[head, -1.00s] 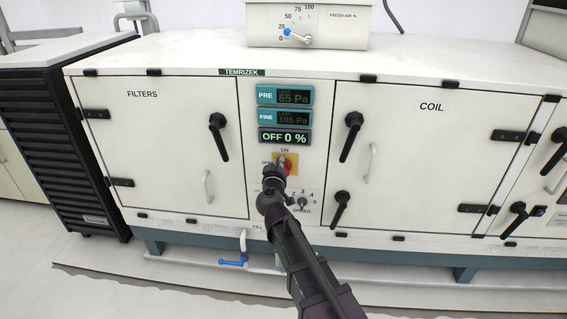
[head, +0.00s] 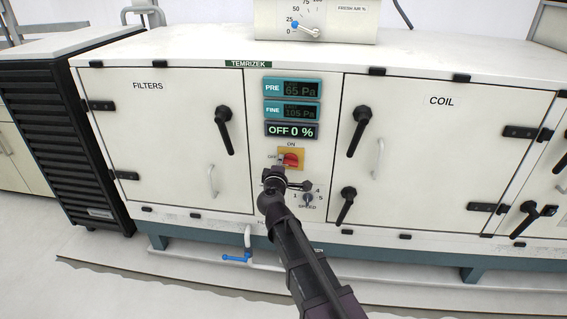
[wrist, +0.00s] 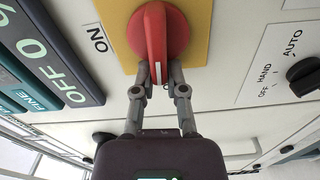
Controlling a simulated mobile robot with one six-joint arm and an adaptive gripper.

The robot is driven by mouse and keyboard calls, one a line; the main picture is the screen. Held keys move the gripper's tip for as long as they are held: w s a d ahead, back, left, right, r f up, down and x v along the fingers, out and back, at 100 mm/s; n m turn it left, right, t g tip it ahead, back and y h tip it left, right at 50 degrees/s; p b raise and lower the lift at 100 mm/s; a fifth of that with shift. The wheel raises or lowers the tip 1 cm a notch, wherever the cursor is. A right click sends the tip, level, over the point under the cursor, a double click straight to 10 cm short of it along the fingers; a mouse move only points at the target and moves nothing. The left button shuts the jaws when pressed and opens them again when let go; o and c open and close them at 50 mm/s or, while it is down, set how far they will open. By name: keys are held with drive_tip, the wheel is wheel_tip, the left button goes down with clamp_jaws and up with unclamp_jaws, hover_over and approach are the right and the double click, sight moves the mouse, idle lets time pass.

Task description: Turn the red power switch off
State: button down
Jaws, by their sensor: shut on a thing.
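The red power switch (head: 291,159) sits on a yellow plate (head: 298,152) in the middle panel of the white cabinet, with ON printed above and OFF at its left. In the wrist view the red handle (wrist: 155,40) points down the picture, away from the side of the ON label and toward a mostly hidden label. My gripper (wrist: 160,70) has its two fingers on either side of the handle's end, shut on it. In the head view my gripper (head: 277,170) partly covers the switch's lower left. The display (head: 292,131) above reads OFF 0 %.
A speed knob (head: 307,199) lies below the switch. A black knob (wrist: 304,76) marked AUTO, HAND and OFF shows in the wrist view. Black door handles (head: 224,130) stick out on both sides. A blue-handled valve (head: 237,257) is low at the left.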

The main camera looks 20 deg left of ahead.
drive_tip(key=shift+w+d+f+n, duration=0.15)
drive_tip(key=shift+w+d+n, duration=0.2)
drive_tip(key=shift+n, duration=0.15)
drive_tip(key=c, duration=0.7)
unclamp_jaws()
drive_tip(key=shift+s, duration=0.15)
drive_tip(key=shift+s, duration=0.2)
drive_tip(key=v, duration=1.1)
drive_tip(key=shift+s, duration=0.2)
drive_tip(key=shift+w+f, duration=0.1)
